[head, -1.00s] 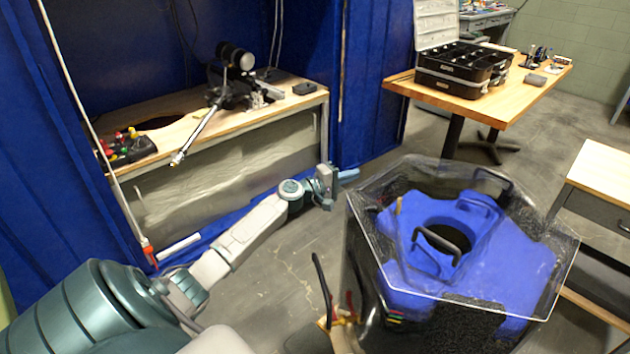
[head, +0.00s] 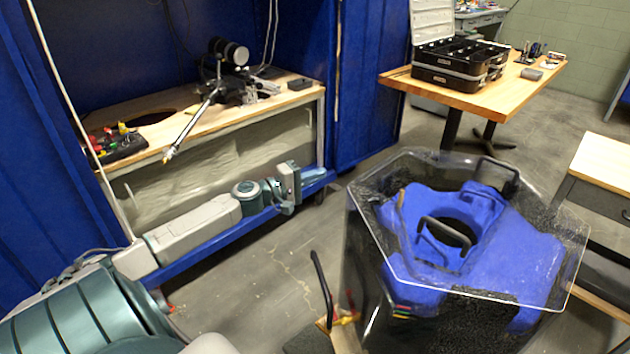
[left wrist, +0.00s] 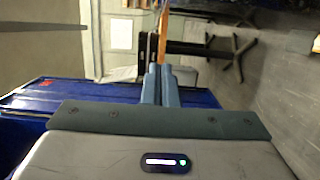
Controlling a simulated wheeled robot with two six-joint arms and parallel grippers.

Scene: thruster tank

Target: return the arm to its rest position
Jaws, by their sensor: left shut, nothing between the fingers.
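My left arm reaches in from the lower left of the head view. Its left gripper (head: 316,174) is near the front of the curtained workbench, left of the clear tank. In the left wrist view the two grey-blue fingers (left wrist: 160,84) lie together, shut, with nothing held. My right gripper is in neither view.
The clear tank (head: 365,210) with a blue body (head: 480,235) inside stands at right. The workbench (head: 215,120) bears a black device on a stand (head: 228,55). A wooden table (head: 500,100) with a black case (head: 450,70) is behind. Grey floor is open between.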

